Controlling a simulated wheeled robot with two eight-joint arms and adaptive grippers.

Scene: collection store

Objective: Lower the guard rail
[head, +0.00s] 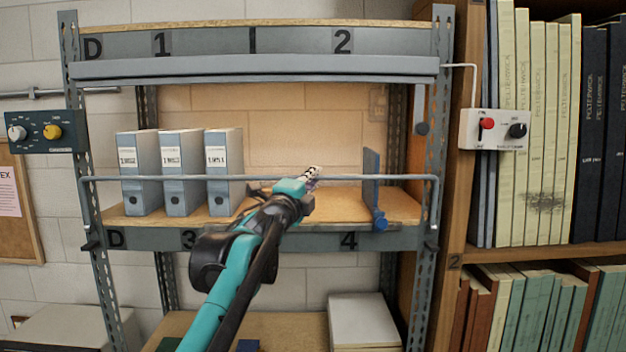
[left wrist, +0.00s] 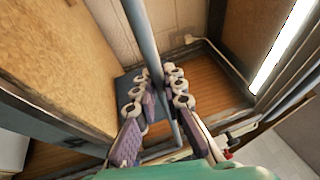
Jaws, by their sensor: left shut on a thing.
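The guard rail (head: 405,178) is a thin grey bar across the front of the middle shelf (head: 340,205). It stands upright, with its ends bent down to dark brackets at the left and right posts. My left gripper (head: 311,178) reaches up to the bar, right of its middle. In the left wrist view the rail (left wrist: 142,35) passes between the two rows of finger pads of the gripper (left wrist: 157,92), which are shut on it. The arm and gripper hide part of the bar in the head view. My right gripper is not in view.
Several grey box files (head: 181,180) stand behind the rail on the left, and a blue bookend (head: 371,180) on the right. A control box with knobs (head: 40,132) is at the left post, another (head: 495,130) at the right bookcase. A lamp bar (head: 250,68) hangs above.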

